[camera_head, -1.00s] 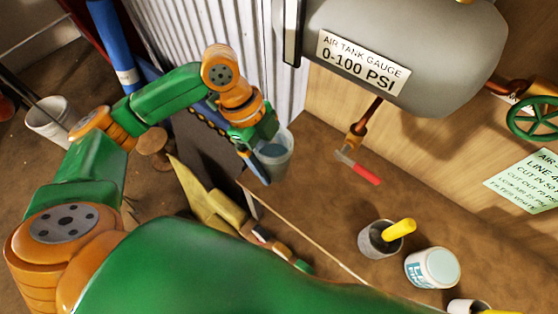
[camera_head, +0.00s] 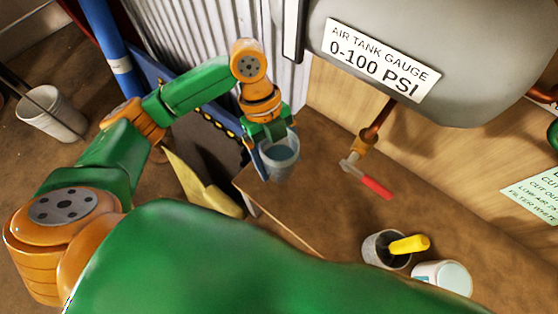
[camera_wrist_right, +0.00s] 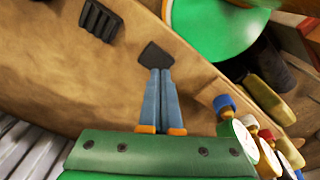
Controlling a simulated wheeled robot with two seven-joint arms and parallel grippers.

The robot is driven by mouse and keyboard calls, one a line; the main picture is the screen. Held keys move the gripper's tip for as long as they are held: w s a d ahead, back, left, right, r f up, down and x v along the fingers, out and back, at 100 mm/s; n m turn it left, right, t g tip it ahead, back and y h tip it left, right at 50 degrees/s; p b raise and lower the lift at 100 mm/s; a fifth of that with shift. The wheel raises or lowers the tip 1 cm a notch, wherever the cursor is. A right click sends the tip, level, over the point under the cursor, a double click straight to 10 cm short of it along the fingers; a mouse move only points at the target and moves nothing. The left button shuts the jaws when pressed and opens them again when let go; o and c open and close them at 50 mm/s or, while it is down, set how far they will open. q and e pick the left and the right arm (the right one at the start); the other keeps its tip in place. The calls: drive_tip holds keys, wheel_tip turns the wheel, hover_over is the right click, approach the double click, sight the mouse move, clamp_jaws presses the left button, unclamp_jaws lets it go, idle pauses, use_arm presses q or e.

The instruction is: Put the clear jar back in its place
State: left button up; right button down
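The clear jar (camera_head: 283,170) is a see-through, bucket-shaped vessel with a bluish inside. It is upright near the left end of the brown bench (camera_head: 325,205). My left gripper (camera_head: 268,150) comes down over it, with a blue finger along its left side, and appears to hold it. The far finger is mostly hidden. I cannot tell how far the jar is above the bench. In the right wrist view my right gripper (camera_wrist_right: 157,75) has its blue fingers together. A dark square lies at their tips; I cannot tell if it is part of them.
A white bucket (camera_head: 50,112) stands on the floor. My green arm link covers the foreground.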

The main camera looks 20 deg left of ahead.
use_arm(q)
drive_tip(key=f, duration=0.2)
drive_tip(key=w+f+p, duration=0.1)
drive_tip(key=shift+a+f, duration=0.15)
drive_tip(key=shift+f, duration=0.25)
use_arm(e)
drive_tip(key=shift+r, duration=0.5)
use_arm(q)
drive_tip(key=shift+f, duration=0.35)
use_arm(e)
drive_tip(key=shift+f, duration=0.15)
use_arm(q)
drive_tip(key=o, duration=1.4)
drive_tip(key=shift+r, duration=0.25)
use_arm(e)
drive_tip(key=shift+f+b, duration=0.75)
drive_tip(key=shift+b, duration=0.15)
use_arm(q)
drive_tip(key=v, duration=1.1)
drive_tip(key=shift+r, duration=0.4)
drive_tip(key=shift+a, duration=0.1)
